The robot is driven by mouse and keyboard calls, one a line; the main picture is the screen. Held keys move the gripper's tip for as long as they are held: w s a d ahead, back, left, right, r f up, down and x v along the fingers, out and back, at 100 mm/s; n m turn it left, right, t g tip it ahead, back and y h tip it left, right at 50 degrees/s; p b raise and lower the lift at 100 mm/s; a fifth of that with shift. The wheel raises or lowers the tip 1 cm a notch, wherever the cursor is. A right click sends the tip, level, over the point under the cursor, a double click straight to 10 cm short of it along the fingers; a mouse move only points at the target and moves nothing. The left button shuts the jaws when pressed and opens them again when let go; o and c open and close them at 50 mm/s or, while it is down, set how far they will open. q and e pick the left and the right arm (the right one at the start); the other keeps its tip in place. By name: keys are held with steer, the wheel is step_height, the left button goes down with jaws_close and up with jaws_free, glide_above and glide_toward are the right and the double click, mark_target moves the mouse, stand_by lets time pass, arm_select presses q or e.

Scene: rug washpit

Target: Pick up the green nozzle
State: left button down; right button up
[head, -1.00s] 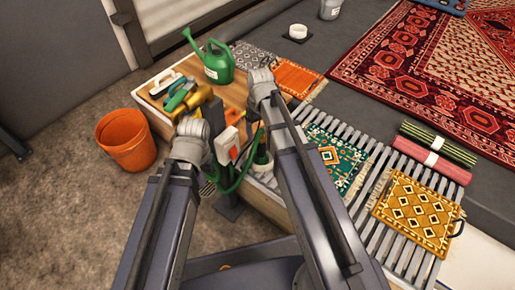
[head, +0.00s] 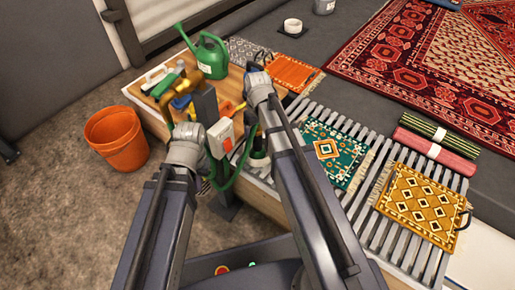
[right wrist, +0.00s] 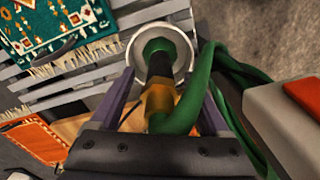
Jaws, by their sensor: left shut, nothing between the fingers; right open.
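The green nozzle (right wrist: 157,47) sits in a pale round holder (right wrist: 184,80) in the right wrist view, with a dark grip and a brass coupling joined to a green hose. My right gripper (right wrist: 160,108) is open, one finger on each side of the coupling, with nothing clamped. In the head view my right gripper (head: 258,86) is above the rack edge, its fingers largely hidden. The nozzle area (head: 258,148) is partly hidden there by my right arm. My left gripper (head: 187,145) is shut and empty beside the post with the red-buttoned box; its fingertips are hard to make out.
A green watering can (head: 211,57), brushes and a brass tap (head: 183,84) crowd the wooden top at left. An orange bucket (head: 117,138) stands on the floor. A green rug (head: 333,153) and a yellow rug (head: 418,207) lie on the slatted rack. Green hose loops beside the post.

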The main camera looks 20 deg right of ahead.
step_height(320, 180, down, 2)
steer(key=shift+f+b, duration=0.1)
steer(key=shift+b, duration=0.5)
jaws_close()
